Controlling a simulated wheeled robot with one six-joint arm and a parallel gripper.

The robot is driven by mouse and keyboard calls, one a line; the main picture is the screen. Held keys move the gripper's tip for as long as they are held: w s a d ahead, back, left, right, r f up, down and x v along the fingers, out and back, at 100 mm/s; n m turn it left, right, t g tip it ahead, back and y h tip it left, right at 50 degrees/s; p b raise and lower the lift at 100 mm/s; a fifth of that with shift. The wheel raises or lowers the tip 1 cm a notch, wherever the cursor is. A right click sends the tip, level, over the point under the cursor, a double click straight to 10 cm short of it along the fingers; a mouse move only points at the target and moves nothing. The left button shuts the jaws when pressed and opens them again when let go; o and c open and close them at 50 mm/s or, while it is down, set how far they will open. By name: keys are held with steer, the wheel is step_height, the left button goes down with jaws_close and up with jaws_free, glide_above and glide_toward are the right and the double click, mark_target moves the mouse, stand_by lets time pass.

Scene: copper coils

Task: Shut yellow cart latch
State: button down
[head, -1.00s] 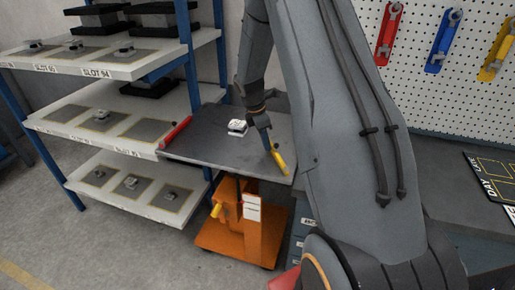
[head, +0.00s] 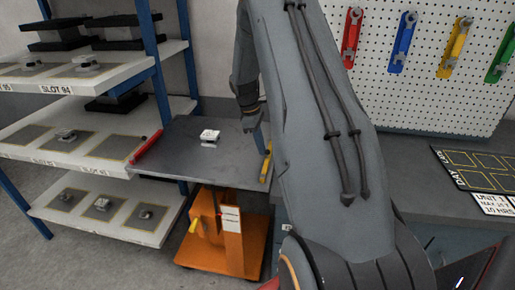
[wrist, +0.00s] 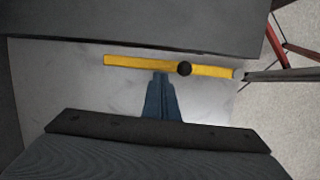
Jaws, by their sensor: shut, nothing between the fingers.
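The yellow latch (head: 266,162) is a bar at the right edge of the grey cart top (head: 180,155). It lies roughly along that edge. In the wrist view the yellow bar (wrist: 140,62) runs across the picture, with a dark round knob on it. My gripper (wrist: 160,76) is shut and empty, its blue-grey fingertips right at the side of the bar; I cannot tell whether they touch. In the head view my gripper (head: 257,138) is beside the latch, partly hidden behind my arm.
A red bar (head: 146,147) lies along the cart's left edge. A small white part (head: 209,136) sits on the cart top. The orange cart base (head: 225,245) stands below. A shelf rack (head: 110,175) is close on the left; a workbench (head: 420,190) and pegboard are on the right.

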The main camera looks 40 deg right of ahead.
steer(key=shift+s+d, duration=0.25)
stand_by(0.3)
steer(key=w+a, duration=0.3)
steer(key=shift+w+r, duration=0.15)
steer(key=shift+w, duration=0.05)
steer(key=shift+w+a+r+b, duration=0.25)
steer(key=shift+a+r+b, duration=0.05)
steer(key=shift+r, duration=0.25)
steer(key=shift+w+a+r+b, duration=0.2)
steer(key=shift+a+r+b, duration=0.1)
steer(key=shift+r, duration=0.2)
step_height(320, 180, up, 7)
steer(key=b, duration=0.1)
steer(key=shift+w+a+r+b, duration=0.2)
steer(key=shift+w+a+b, duration=0.15)
